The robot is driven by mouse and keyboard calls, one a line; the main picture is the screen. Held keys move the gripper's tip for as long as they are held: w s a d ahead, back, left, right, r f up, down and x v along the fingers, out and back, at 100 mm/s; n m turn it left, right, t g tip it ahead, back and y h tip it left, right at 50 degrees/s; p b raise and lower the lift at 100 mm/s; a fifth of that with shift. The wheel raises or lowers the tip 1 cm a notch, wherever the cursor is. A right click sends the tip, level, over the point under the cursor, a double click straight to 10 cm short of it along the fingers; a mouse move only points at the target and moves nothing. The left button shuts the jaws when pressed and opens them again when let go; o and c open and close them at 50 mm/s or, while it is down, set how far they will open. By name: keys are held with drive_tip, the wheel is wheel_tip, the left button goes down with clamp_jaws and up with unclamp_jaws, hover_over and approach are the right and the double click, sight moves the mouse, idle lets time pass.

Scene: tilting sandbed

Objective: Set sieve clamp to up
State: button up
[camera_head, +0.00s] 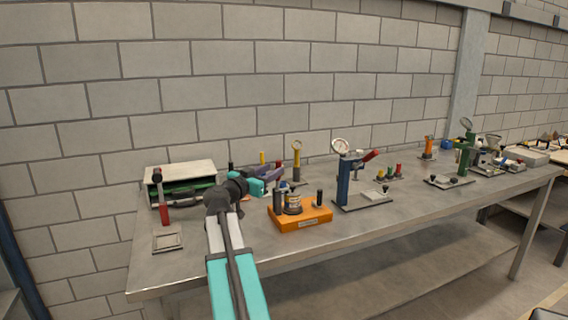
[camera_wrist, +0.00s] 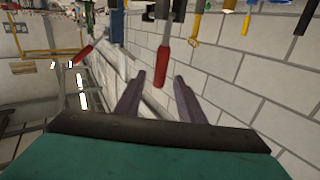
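No part is labelled sieve clamp that I can read. An orange base (camera_head: 300,217) with dark posts and a small round stack (camera_head: 293,203) stands on the bench, just right of my gripper in the head view. My gripper (camera_head: 274,175) is above the bench, left of and behind that stack. In the wrist view my gripper (camera_wrist: 160,76) has its two purple fingers apart, with nothing held. A red-handled lever (camera_wrist: 162,70) with a grey shaft shows between the fingertips; I cannot tell how far beyond them it is.
A blue press (camera_head: 343,180) with a red lever (camera_head: 370,156) stands right of the orange base. A grey case (camera_head: 180,172) and a red-handled tool (camera_head: 163,205) stand at left. A brick wall (camera_head: 250,90) closes the back. The bench's front strip is clear.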

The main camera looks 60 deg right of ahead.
drive_tip(key=d+p, duration=0.1)
drive_tip(key=d, duration=0.7)
drive_tip(key=shift+s+d+p, duration=0.2)
drive_tip(key=shift+p, duration=0.1)
drive_tip(key=shift+c, duration=0.5)
clamp_jaws()
